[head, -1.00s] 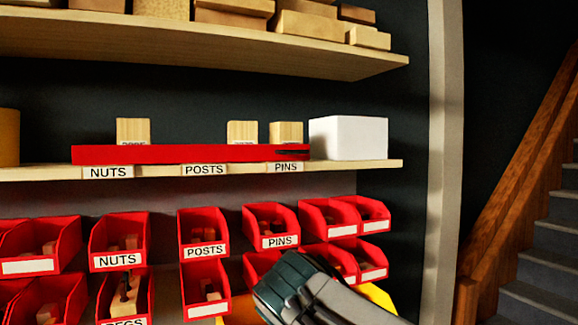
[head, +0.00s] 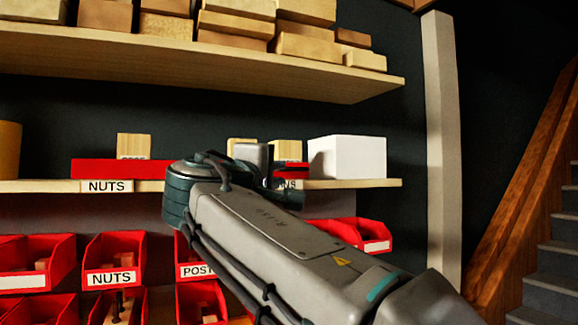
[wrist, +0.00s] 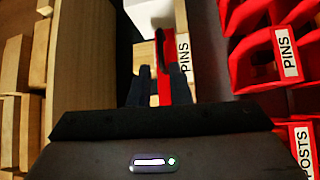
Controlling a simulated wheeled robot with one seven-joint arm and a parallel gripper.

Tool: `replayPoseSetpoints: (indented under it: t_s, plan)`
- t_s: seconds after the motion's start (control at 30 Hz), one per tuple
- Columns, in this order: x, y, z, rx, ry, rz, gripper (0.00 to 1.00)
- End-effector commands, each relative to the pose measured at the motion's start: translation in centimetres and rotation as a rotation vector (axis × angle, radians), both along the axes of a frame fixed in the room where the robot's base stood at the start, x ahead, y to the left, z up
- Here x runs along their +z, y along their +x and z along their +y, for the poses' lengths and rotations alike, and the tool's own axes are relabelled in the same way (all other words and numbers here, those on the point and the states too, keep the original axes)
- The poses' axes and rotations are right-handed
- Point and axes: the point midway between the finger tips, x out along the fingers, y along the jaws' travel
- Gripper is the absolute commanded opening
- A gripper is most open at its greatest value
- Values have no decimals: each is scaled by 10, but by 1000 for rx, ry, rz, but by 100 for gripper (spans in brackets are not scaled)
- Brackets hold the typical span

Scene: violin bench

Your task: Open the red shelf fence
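The red shelf fence (head: 120,168) runs along the front edge of the middle shelf, in front of small wooden blocks. My arm hides its middle, and a short piece shows again near the PINS label. In the wrist view the red fence (wrist: 165,92) runs away from me, with a dark handle (wrist: 160,52) near its far end. My gripper (wrist: 156,78) is open, its two dark fingers on either side of the fence. I cannot tell whether either finger touches it. In the head view my gripper is mostly hidden behind my wrist.
A white box (head: 347,157) stands at the right end of the middle shelf (head: 350,183). Red bins (head: 112,258) hang below, and the upper shelf (head: 200,62) holds wood blocks. A post (head: 440,150) and stairs (head: 545,260) are at the right.

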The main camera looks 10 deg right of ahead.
Motion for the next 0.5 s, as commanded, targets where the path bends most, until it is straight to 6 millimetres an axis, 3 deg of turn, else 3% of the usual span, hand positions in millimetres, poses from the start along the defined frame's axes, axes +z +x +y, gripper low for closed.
replayPoseSetpoints:
  t_s: [0.2, 0.5]
  plan:
    - [8, 40, -27, -4, 0, 3, 17]
    - [10, 70, -48, -1, 0, 2, 17]
